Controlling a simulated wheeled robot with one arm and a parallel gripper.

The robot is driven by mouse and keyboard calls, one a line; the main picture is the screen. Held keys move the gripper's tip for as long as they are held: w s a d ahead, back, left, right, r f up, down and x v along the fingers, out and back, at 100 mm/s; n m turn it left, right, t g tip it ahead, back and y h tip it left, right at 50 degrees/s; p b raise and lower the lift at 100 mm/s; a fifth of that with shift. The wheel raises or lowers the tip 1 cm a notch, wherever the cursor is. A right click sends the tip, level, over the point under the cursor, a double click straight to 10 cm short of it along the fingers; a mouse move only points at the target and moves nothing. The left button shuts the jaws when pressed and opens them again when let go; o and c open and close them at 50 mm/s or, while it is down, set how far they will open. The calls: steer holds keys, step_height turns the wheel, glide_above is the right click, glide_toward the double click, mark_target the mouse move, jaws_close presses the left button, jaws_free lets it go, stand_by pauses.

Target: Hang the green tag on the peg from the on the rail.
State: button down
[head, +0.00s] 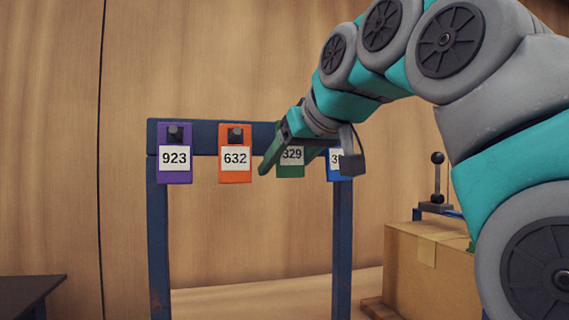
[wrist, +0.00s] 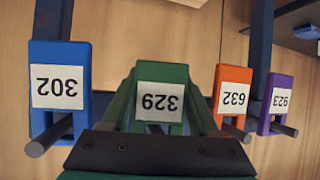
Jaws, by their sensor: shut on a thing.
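In the wrist view the green tag (wrist: 160,98) is upside down, between the two fingers. My gripper (head: 283,152) is shut on the green tag, and its arm comes in from the upper right. The gripper hides the top of the tag and the peg behind it. I cannot tell whether the tag is on its peg.
A purple tag (head: 174,154) marked 923 and an orange tag (head: 236,154) marked 632 hang on dark pegs to the left. A blue tag (wrist: 59,86) marked 302 hangs close on the other side. A cardboard box (head: 430,272) stands right of the frame.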

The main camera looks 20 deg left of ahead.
steer(key=shift+c, duration=0.3)
jaws_free()
steer(key=shift+f, duration=0.15)
stand_by(0.5)
steer(key=f+b, duration=0.1)
steer(key=s+f+b, duration=0.1)
steer(key=shift+d+f+b, duration=0.3)
steer(key=shift+f+b, duration=0.05)
stand_by(0.3)
steer(key=shift+s+d, duration=0.1)
steer(key=s+d+b, duration=0.1)
steer(key=s+d, duration=0.3)
steer(key=s, duration=0.3)
steer(key=shift+s+d+b, duration=0.25)
steer(key=shift+d+b, duration=0.05)
stand_by(0.7)
